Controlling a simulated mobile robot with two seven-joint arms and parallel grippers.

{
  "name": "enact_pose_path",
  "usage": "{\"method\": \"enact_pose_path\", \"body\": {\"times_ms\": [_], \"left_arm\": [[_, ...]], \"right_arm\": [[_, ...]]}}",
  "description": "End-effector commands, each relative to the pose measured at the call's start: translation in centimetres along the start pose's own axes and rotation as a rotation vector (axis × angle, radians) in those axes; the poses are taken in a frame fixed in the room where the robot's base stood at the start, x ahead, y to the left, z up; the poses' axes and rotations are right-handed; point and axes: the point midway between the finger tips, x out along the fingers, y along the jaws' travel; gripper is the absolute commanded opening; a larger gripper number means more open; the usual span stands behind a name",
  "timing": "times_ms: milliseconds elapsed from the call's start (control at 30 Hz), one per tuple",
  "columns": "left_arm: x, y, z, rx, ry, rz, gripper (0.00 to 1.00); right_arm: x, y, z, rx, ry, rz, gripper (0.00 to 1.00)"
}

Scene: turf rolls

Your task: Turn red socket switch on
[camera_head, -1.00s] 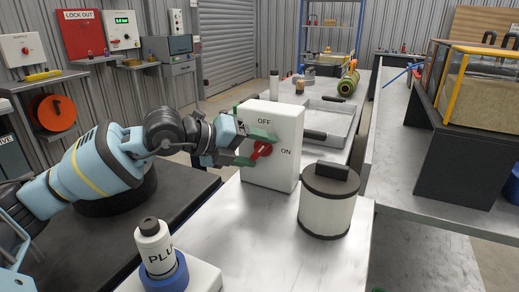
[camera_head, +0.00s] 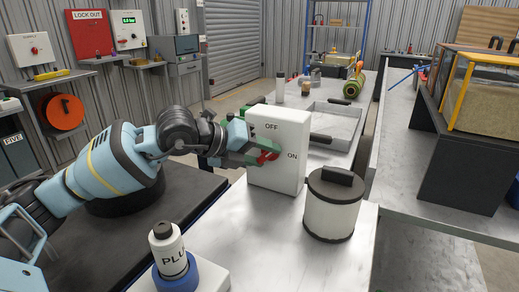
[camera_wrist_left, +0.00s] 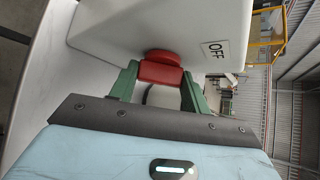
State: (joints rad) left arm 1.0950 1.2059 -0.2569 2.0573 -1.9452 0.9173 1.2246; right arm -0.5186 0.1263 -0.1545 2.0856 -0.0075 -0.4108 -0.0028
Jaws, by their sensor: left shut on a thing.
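The red socket switch (camera_head: 267,157) is a red knob on the front of a white box (camera_head: 290,178) on the bench. The box is marked OFF above the knob and ON to its right. The knob's handle lies nearly level, with one end toward ON. My left gripper (camera_head: 262,151) has its green fingers shut on the knob, partly hiding it. In the left wrist view the red knob (camera_wrist_left: 160,69) sits between the two fingertips, with the OFF label (camera_wrist_left: 215,50) to its right. My right gripper is not in view.
A white canister with a black lid (camera_head: 333,204) stands close to the right of the box. A white bottle in a blue holder (camera_head: 172,252) stands at the front. A metal tray (camera_head: 341,128) lies behind. The bench between bottle and canister is clear.

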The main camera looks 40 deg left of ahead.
Motion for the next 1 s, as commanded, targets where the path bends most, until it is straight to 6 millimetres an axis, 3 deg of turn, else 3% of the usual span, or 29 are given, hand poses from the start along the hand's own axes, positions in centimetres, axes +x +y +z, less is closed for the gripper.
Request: {"method": "enact_pose_path", "body": {"times_ms": [133,400,1000], "left_arm": [[-0.3,-0.8,0.3,0.084,-0.003,0.076,0.24],[-0.2,-1.1,0.2,0.263,-0.004,0.254,0.24],[0.1,-1.0,-0.1,0.555,-0.005,0.552,0.24]], "right_arm": [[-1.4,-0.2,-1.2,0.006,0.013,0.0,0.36],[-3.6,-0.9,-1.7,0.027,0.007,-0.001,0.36],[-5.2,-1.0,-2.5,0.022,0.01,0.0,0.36]]}}
